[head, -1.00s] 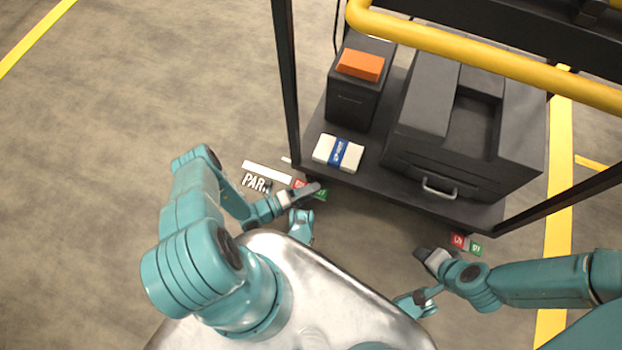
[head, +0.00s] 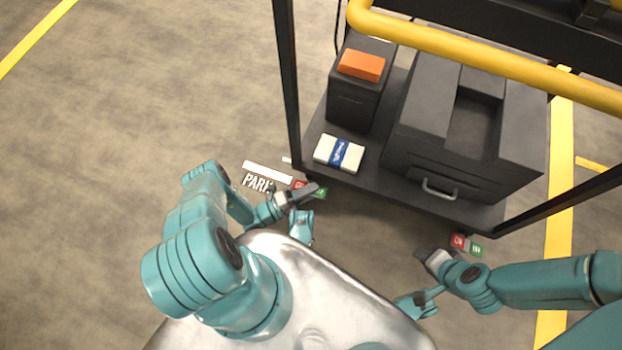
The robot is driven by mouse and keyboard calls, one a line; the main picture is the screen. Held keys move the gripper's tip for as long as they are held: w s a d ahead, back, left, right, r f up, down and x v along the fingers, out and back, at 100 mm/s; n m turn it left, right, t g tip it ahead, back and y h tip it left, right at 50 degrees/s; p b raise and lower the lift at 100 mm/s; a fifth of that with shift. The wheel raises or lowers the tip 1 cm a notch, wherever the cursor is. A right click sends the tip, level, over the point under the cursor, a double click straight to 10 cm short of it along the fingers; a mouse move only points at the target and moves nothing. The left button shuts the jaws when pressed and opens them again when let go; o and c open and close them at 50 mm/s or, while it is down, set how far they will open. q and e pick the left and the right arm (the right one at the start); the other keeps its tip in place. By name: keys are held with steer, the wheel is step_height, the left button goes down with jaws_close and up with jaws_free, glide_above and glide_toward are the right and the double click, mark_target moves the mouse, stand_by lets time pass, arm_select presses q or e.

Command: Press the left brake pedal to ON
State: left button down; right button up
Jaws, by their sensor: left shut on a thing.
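The left brake pedal, with a red tab (head: 298,184) and a green tab (head: 321,193), is at the lower front-left corner of the cart. My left gripper (head: 307,190) is at this pedal, its dark fingers crossing between the two tabs and hiding its middle. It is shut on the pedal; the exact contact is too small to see. The right pedal, with red (head: 458,240) and green (head: 475,249) tabs, is at the front-right corner. My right gripper (head: 426,254) is just left of and below it, apart from it; its finger gap is not clear.
The dark cart (head: 375,184) carries a black box with an orange block (head: 361,65), a white pack with a blue band (head: 339,153) and a large dark case (head: 450,160). A yellow rail (head: 480,60) crosses above.

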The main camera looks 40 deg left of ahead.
arm_select(q)
steer(key=c, duration=1.2)
jaws_free()
steer(key=shift+o, duration=0.2)
steer(key=v, duration=1.6)
steer(key=shift+s+a, duration=0.15)
steer(key=shift+a, duration=0.05)
